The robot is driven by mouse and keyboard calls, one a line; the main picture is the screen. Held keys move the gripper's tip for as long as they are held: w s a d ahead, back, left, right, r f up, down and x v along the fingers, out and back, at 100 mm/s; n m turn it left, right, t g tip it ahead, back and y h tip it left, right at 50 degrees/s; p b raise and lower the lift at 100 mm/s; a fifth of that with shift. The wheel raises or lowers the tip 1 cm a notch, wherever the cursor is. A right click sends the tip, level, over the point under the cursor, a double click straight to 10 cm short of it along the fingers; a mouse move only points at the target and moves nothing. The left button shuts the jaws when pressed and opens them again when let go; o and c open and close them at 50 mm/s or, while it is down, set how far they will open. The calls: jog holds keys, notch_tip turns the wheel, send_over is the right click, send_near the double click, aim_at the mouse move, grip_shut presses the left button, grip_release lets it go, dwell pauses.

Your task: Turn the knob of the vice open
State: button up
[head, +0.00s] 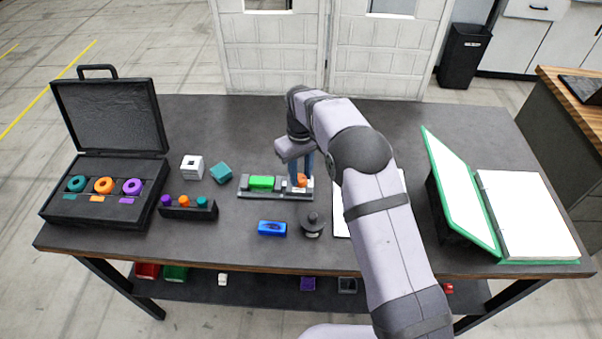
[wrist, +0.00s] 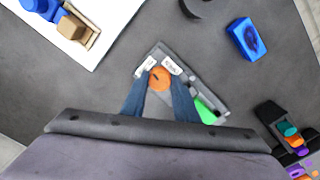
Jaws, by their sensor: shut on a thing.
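The vice (head: 275,194) is a grey fixture on the table, with a green block (head: 262,183) in it. Its orange knob (head: 302,181) is at the right end. In the wrist view the knob (wrist: 159,78) lies between the tips of my gripper (wrist: 160,84), beside white labels whose text is too small to read. The vice (wrist: 219,114) and green block (wrist: 205,112) show partly behind the right finger. My gripper (head: 301,176) points down at the knob and its blue fingers are shut on it.
A blue block (head: 272,228) and a dark round piece (head: 312,226) stand in front of the vice. A white cube (head: 192,167), a teal block (head: 221,172) and a rack of pegs (head: 188,211) are to the left. An open case (head: 105,207) is far left; a green-edged binder (head: 505,257) is right.

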jog(key=m, duration=0.4)
jog(key=shift+r+m, duration=0.1)
jog(key=shift+m, duration=0.2)
jog(key=m, duration=0.3)
jog(key=shift+w+m, duration=0.1)
jog(key=shift+m, duration=0.2)
jog(key=m, duration=0.4)
jog(key=shift+m, duration=1.8)
jog(key=o, duration=1.1)
jog(key=shift+c, duration=0.2)
jog(key=shift+b, duration=0.3)
